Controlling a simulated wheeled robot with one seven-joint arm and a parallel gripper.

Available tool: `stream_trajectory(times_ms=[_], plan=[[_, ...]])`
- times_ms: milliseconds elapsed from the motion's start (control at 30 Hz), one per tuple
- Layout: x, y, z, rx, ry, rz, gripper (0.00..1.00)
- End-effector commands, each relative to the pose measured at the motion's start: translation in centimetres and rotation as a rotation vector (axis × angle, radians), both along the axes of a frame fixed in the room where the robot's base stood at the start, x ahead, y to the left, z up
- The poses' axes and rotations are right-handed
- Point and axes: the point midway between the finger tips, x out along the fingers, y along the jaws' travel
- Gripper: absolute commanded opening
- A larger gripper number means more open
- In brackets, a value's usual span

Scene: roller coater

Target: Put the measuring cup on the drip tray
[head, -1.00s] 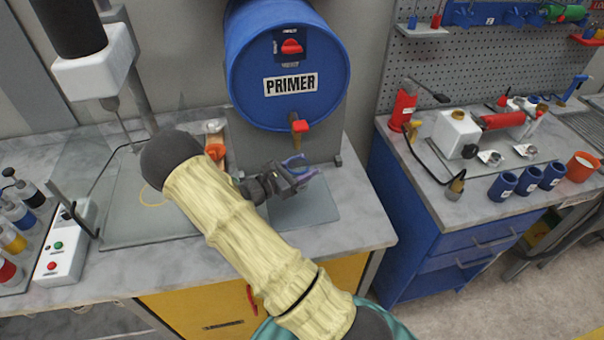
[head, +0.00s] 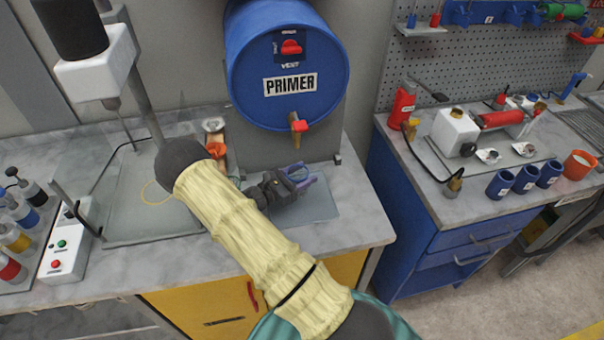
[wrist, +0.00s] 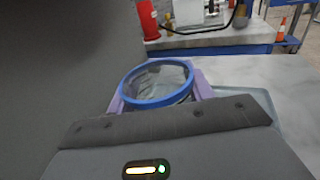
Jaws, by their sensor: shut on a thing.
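The measuring cup (wrist: 157,84) is a clear cup with a blue rim, seen from above in the wrist view. My gripper (head: 303,178) is shut on it, with purple fingers on both sides of the cup in the wrist view. In the head view the cup is mostly hidden by my gripper. The drip tray (head: 320,205) is a flat grey-blue tray on the bench below the drum's tap. My gripper is over the tray, low and in front of the tap. I cannot tell whether the cup's base touches the tray.
The blue primer drum (head: 250,60) stands behind, its red-handled tap (head: 299,126) just above my gripper. An orange-red item (head: 216,149) lies left of the stand. A mixer stand (head: 95,72) is at left. A blue cabinet (head: 425,225) stands right across a gap.

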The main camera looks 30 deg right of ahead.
Motion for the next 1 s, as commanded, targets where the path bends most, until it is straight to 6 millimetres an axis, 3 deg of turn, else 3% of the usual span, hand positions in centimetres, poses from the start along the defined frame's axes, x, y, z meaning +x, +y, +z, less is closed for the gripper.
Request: stream_trajectory(times_ms=[100,133,233,633,1000], plan=[[0.0,0.0,-0.4,-0.001,0.0,0.0,0.3],[0.0,0.0,-0.3,0.0,0.0,0.0,0.55],[0.0,0.0,-0.3,0.0,0.0,0.0,0.73],[0.0,0.2,0.1,0.0,0.0,0.001,0.73],[-0.6,5.9,-0.2,0.0,-0.002,0.003,0.73]])
